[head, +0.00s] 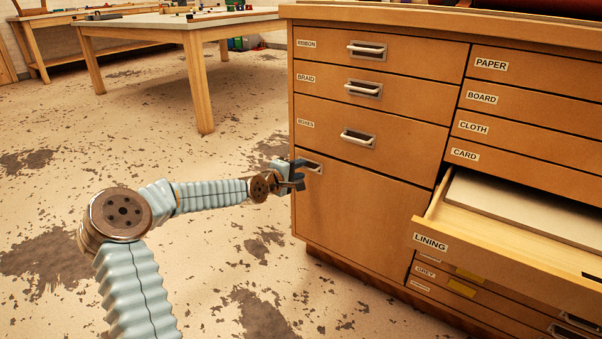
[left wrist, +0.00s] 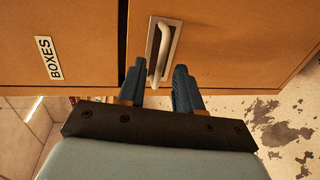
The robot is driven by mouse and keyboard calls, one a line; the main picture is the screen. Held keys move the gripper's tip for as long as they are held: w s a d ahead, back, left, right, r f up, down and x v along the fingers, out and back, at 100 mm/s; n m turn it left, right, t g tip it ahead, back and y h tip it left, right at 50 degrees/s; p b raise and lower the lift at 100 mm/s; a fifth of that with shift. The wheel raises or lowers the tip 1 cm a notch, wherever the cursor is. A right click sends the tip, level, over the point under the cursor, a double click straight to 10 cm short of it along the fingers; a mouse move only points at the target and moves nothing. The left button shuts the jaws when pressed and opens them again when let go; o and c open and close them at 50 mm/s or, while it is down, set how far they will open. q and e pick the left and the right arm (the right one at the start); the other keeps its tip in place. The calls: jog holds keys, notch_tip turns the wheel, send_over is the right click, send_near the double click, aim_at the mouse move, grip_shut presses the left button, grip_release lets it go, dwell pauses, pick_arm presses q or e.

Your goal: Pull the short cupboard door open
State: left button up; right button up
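The short cupboard door (head: 362,218) is a plain wooden panel below the BOXES drawer in the head view. It looks closed, flush with the front. Its pale bar handle (head: 313,168) in a metal recess is at the door's top left, partly hidden by my left gripper (head: 297,176). In the left wrist view the handle (left wrist: 164,50) extends between the two dark fingertips of my left gripper (left wrist: 158,80), with a gap on each side. That gripper is open; I cannot tell whether it touches the handle. My right gripper is not in view.
The LINING drawer (head: 442,244) stands pulled out to the right of the door, holding a pale board (head: 530,208). Closed drawers, including BOXES (head: 400,128), are above. Worn floor (head: 215,270) to the left is clear; a work table (head: 180,22) stands behind.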

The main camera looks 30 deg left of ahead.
pick_arm(q)
jog(key=shift+x, duration=0.95)
grip_shut()
dwell(0.7)
